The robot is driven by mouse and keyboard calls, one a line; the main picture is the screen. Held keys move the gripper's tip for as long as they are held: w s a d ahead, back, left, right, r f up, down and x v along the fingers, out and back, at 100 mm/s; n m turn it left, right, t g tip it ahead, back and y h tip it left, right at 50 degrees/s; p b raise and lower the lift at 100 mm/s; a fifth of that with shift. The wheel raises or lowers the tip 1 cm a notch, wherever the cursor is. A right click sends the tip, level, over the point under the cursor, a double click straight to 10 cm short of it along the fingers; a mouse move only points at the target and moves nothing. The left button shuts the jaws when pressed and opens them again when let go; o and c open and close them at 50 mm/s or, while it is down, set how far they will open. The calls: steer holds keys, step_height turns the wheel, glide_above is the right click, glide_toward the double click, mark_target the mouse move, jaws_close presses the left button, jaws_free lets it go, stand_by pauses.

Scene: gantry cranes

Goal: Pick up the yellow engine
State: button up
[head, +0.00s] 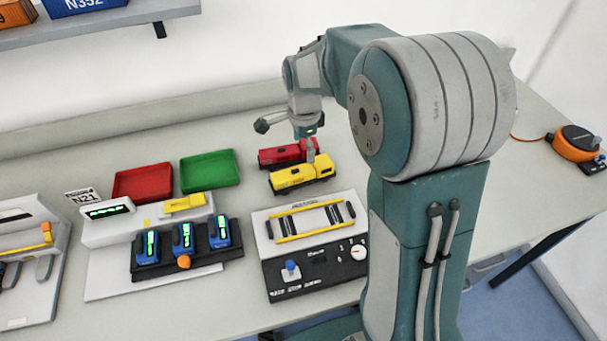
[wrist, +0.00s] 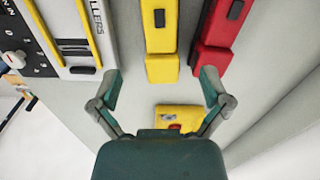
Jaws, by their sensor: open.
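The yellow engine (head: 302,175) lies on the table beside a red engine (head: 283,154), which is parallel to it on the far side. My gripper (head: 309,142) is above the two engines, and a finger overlaps the yellow one in the head view. Contact with either engine is not visible.
A panel with yellow rails (head: 315,267) is in front of the engines. Red (head: 143,182) and green (head: 210,170) trays stand to the left. In the wrist view, a separate yellow piece (wrist: 180,118) shows between the fingers' bases, partly hidden. An orange device (head: 573,145) is far right.

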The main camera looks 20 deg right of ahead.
mark_target(303, 169)
step_height(303, 169, down, 9)
steer(key=shift+w+r, duration=0.1)
steer(key=shift+r, duration=0.1)
stand_by(0.3)
jaws_close()
